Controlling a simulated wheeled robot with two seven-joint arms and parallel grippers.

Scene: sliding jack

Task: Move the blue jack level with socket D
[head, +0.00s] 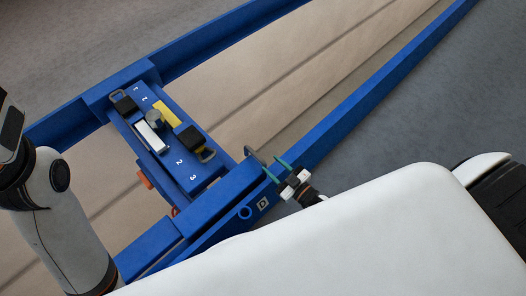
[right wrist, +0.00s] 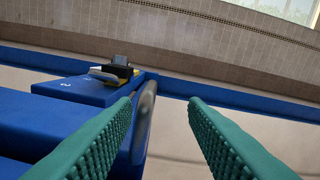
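The blue jack (head: 222,190) spans the pit between two blue rails, and its deck carries the numbers 1, 2 and 3. A grey metal loop handle (head: 251,154) stands at its near end. A label D (head: 263,203) is on the near blue side, beside a round blue socket (head: 244,213). My right gripper (head: 275,168) has green fingers and is open at the handle. In the right wrist view the handle (right wrist: 145,112) shows between the fingers, closer to the left one, with a gap to the right one. My left gripper's fingers are out of view; only my left arm shows.
On the jack deck sit a black block with a handle (head: 189,139), another black block (head: 124,105), a yellow block (head: 167,113), a white bar (head: 150,136) and a grey knob (head: 155,119). The near rail (head: 375,106) runs clear toward the upper right.

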